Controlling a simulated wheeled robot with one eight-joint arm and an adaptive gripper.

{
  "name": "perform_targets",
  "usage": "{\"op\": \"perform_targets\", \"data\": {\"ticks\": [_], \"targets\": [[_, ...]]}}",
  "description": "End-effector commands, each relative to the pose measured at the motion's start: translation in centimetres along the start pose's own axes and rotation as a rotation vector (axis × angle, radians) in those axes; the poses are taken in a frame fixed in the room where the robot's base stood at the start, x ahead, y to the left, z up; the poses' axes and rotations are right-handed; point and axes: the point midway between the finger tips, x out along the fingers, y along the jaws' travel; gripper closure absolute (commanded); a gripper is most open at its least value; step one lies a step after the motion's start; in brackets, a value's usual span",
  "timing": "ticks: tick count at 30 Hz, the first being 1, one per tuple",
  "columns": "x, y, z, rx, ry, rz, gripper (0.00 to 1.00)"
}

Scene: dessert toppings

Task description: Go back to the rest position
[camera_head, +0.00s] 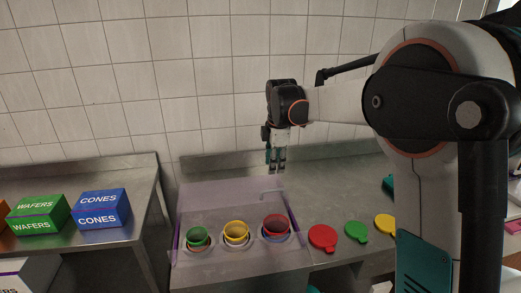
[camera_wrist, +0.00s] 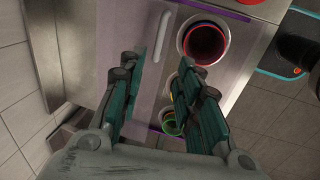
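My gripper (camera_head: 276,162) hangs from my raised arm above the counter, behind and above the clear purple-edged case (camera_head: 177,243). Its two teal fingers are apart, with nothing between them, as the wrist view (camera_wrist: 157,72) also shows. A green cup (camera_head: 196,238), a yellow cup (camera_head: 236,230) and a red cup (camera_head: 276,224) stand in a row in the case. In the wrist view the red cup (camera_wrist: 206,42) shows clearly; the yellow one is mostly hidden behind a finger, and the green cup (camera_wrist: 170,124) is partly hidden.
A red lid (camera_head: 322,237), a green lid (camera_head: 356,231) and a yellow lid (camera_head: 385,224) lie on the counter right of the case. A green wafers box (camera_head: 38,214) and a blue cones box (camera_head: 99,209) stand on the left counter. A tiled wall is behind.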

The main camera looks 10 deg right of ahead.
Motion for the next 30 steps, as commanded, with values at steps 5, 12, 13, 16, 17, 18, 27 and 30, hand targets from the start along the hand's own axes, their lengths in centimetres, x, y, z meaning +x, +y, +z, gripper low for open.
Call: {"op": "perform_targets", "data": {"ticks": [5,12,13,16,17,18,27,30], "targets": [[-2.5,-2.7,0.2,0.126,0.003,0.034,0.69],[-6.7,-8.9,0.5,0.416,0.027,0.111,0.69],[-7.1,-9.7,0.6,0.453,0.032,0.121,0.69],[-8.3,-12.4,0.7,0.575,0.050,0.152,0.69],[-8.5,-13.3,0.8,0.611,0.056,0.160,0.69],[-8.9,-14.5,0.8,0.660,0.065,0.172,0.69],[-9.7,-23.2,1.2,1.021,0.150,0.251,0.69],[-9.4,-26.1,1.3,1.140,0.187,0.274,0.69]]}}
